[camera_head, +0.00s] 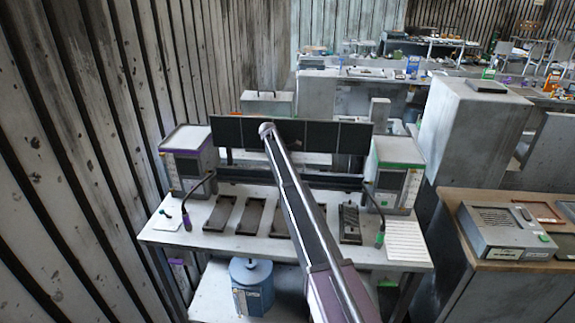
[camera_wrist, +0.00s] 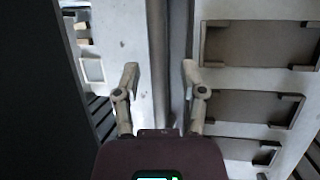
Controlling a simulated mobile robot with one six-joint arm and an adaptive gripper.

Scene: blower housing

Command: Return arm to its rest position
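My gripper (camera_wrist: 160,72) shows in the wrist view with its two fingers well apart and nothing between them. A pale surface and a dark vertical gap lie beyond the fingertips. Shallow trays (camera_wrist: 248,105) lie to the right of the fingers, apart from them. In the head view my arm reaches out from the bottom over the middle of the white workbench (camera_head: 160,238). Its far end stands in front of the black panel (camera_head: 228,128). The gripper itself cannot be made out there.
On the bench, several dark trays (camera_head: 250,216) lie in a row, partly hidden by my arm. Instrument boxes stand at the left (camera_head: 190,160) and right (camera_head: 395,172). A blue canister (camera_head: 252,285) sits below. A plank wall (camera_head: 60,170) closes the left side; a cabinet (camera_head: 470,130) stands right.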

